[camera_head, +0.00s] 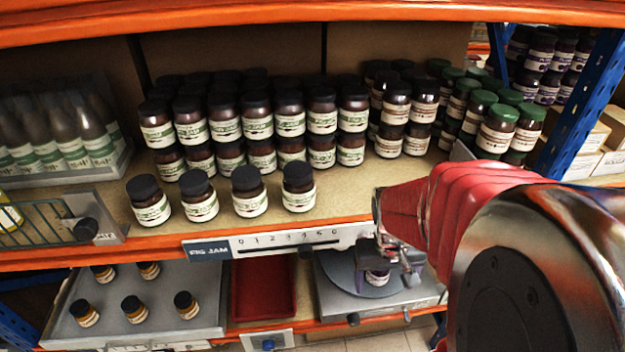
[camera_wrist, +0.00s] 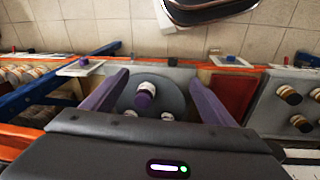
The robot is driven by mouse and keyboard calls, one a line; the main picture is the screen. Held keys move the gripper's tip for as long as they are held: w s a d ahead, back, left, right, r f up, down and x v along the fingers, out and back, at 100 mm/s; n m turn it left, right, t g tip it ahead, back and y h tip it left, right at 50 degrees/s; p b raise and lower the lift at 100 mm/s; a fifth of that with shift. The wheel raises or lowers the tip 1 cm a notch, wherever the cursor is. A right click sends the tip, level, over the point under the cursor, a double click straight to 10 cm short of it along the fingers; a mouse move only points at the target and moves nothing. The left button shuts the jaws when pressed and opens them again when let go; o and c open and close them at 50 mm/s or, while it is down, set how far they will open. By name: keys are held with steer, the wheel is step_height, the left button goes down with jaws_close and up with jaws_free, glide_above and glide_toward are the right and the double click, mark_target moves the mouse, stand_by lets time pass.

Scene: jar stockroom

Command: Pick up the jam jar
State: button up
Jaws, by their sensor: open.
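A small jar with a dark purple lid and pale label stands on a round grey plate; I take it for the jam jar (camera_wrist: 147,90). In the head view the jar (camera_head: 377,278) is partly hidden by my gripper (camera_head: 388,258). In the wrist view my gripper (camera_wrist: 158,84) is open, its purple fingers on either side of the jar, with a gap visible on both sides. The round plate (camera_wrist: 178,100) also shows in the head view (camera_head: 340,272). Two small whitish spots lie near the gripper's edge; I cannot tell what they are.
Many dark jars (camera_head: 257,115) crowd the upper shelf, with a front row near its edge. A "FIG JAM" label and number strip (camera_head: 290,240) run along that edge above the plate. A red tray (camera_head: 262,287) and a grey tray with several small jars (camera_head: 145,275) sit left.

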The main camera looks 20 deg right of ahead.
steer(key=s+d+f+t, duration=0.1)
steer(key=s+d+f, duration=0.25)
steer(key=f, duration=0.55)
steer(key=s+d+f, duration=0.2)
steer(key=d+f, duration=0.2)
steer(key=f, duration=0.6)
steer(key=s+d+f+t, duration=0.15)
steer(key=d+f, duration=0.25)
steer(key=f, duration=0.5)
steer(key=w+a+f+n+t, duration=0.1)
steer(key=w+a+f+t, duration=0.1)
steer(key=w+t, duration=0.25)
steer(key=w+d+r+n+t+h, duration=0.1)
steer(key=w+r+t, duration=0.5)
steer(key=r, duration=0.2)
steer(key=shift+r, duration=0.4)
steer(key=shift+w+d, duration=0.1)
steer(key=shift+w, duration=0.05)
